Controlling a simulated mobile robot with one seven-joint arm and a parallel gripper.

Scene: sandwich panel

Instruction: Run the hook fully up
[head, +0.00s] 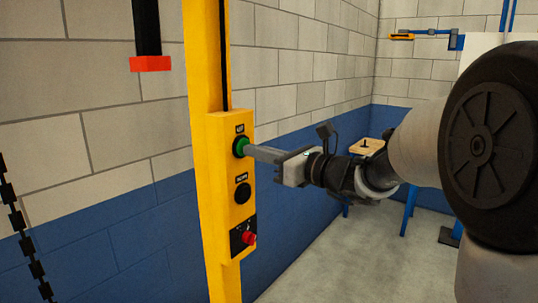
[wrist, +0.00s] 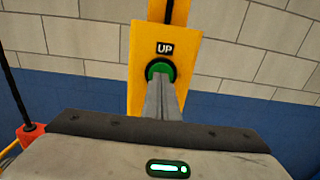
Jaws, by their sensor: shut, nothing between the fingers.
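A yellow control box (head: 228,200) hangs on a yellow post. Its top button is green (head: 238,147) and labelled UP; below it are a black button (head: 242,193) and a red knob (head: 249,238). My gripper (head: 250,150) is shut and empty, with its fingertips at the green button. In the wrist view the shut fingers (wrist: 162,98) overlap the lower part of the green button (wrist: 158,70) under the UP label. I cannot tell how far the button is pressed. The hook itself is not clearly visible in either view.
A black bar with a red end (head: 150,64) hangs at the upper left. A black chain (head: 17,215) hangs at the left edge. A small wooden-topped table (head: 367,147) stands behind my arm. Grey floor is clear at the lower middle.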

